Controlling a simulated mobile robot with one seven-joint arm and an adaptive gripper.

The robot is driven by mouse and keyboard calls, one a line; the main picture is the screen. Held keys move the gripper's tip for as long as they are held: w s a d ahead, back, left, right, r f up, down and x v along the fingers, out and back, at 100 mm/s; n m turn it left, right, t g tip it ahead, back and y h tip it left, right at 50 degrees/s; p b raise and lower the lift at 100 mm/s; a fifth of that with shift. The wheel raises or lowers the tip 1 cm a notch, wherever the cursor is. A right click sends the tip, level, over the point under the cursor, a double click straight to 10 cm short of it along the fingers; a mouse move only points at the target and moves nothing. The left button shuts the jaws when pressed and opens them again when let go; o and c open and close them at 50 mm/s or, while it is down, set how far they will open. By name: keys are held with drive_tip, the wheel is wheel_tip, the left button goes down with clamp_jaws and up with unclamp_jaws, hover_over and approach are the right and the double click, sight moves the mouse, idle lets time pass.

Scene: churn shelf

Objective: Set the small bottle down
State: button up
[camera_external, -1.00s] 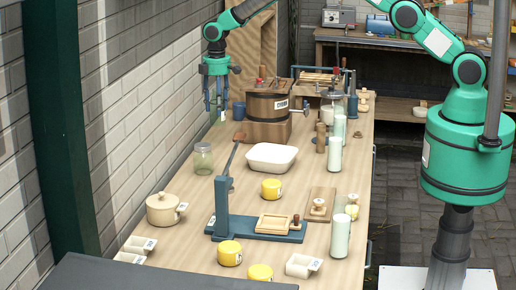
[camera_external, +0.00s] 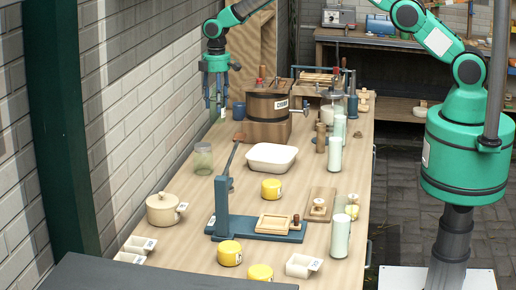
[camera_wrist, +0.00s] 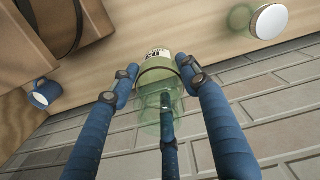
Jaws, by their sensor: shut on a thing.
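The small bottle is green, see-through glass with a white label, and shows between my fingers in the wrist view (camera_wrist: 158,100). My gripper (camera_wrist: 165,85) is shut around it, with blue fingers on both sides and one across its near side. In the external view my gripper (camera_external: 215,100) points down at the far left of the bench, close to the brick wall. There the bottle is mostly hidden by the fingers. I cannot tell whether its base touches the bench.
A wooden churn (camera_external: 266,112) and a blue mug (camera_external: 239,110) stand right of my gripper. A greenish jar (camera_external: 203,160) stands nearer along the wall edge. Bare bench (camera_external: 225,145) lies between jar and churn.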

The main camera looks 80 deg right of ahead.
wheel_tip(320, 180, up, 4)
drive_tip(key=shift+f, duration=0.15)
drive_tip(key=s+a+n, duration=0.5)
drive_tip(key=a, duration=0.6)
drive_tip(key=s+a+n, duration=0.4)
drive_tip(key=s+a, duration=0.1)
drive_tip(key=a, duration=0.6)
drive_tip(key=s+a+n, duration=0.5)
drive_tip(key=s+a, duration=0.1)
drive_tip(key=a, duration=0.6)
wheel_tip(320, 180, down, 10)
drive_tip(key=shift+w+d+r+m, duration=0.2)
drive_tip(key=shift+w+d+m, duration=0.1)
drive_tip(key=shift+w, duration=0.05)
drive_tip(key=w+a, duration=0.2)
drive_tip(key=w, duration=0.5)
drive_tip(key=w+a+f+p, duration=0.1)
drive_tip(key=w+a, duration=0.1)
drive_tip(key=w, duration=0.6)
drive_tip(key=shift+w+a+f, duration=0.15)
drive_tip(key=shift+a+f, duration=0.1)
drive_tip(key=shift+a, duration=0.1)
drive_tip(key=shift+f, duration=0.1)
